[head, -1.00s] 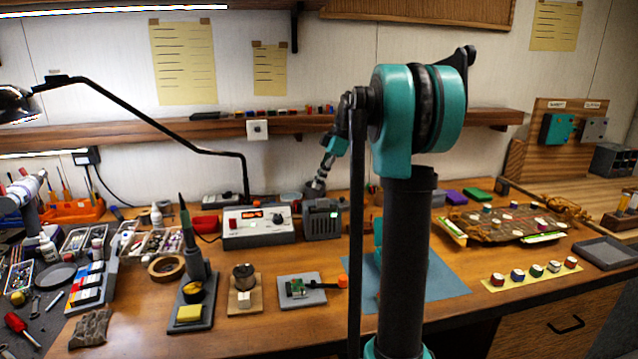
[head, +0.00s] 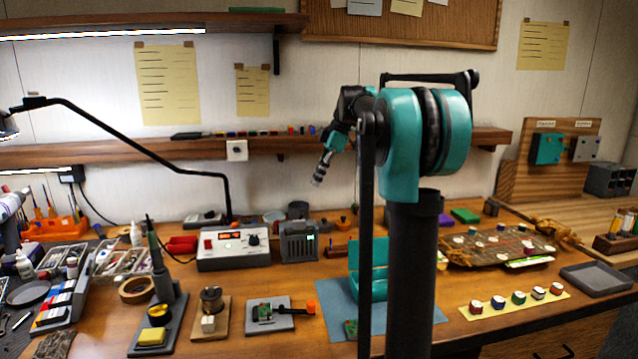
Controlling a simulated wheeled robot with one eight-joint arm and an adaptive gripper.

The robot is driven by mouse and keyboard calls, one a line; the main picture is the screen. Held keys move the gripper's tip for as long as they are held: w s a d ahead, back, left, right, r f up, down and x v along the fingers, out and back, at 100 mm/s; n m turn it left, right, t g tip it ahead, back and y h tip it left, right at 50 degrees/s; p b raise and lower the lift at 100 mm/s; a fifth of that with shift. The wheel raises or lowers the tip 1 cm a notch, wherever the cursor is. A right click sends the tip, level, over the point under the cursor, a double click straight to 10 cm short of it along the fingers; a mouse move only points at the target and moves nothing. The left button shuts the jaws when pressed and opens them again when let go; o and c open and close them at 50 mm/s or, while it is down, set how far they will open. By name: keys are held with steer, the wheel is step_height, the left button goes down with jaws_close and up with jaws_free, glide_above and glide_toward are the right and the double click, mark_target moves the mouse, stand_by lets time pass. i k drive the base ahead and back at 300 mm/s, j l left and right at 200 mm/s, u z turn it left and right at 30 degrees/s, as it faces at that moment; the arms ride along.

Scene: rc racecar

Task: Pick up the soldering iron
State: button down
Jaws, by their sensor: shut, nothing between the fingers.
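The soldering iron (head: 153,245) has a dark green handle and stands upright, tip down, in a dark stand (head: 168,318) with a yellow sponge at the front left of the desk. Its tip is hidden in the stand. My gripper (head: 318,181) hangs in the air against the back wall, pointing down, shut and empty. It is well to the right of the iron and higher in the picture. My arm's upright column covers the middle right of the desk.
A soldering station (head: 233,249) with a red display stands behind and right of the iron. A tape roll (head: 138,290), a solder spool (head: 212,298) and a small board holder (head: 268,314) surround the stand. A black lamp arm (head: 130,140) spans above the desk's left side.

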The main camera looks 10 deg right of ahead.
mark_target(160, 268)
steer(key=k, duration=1)
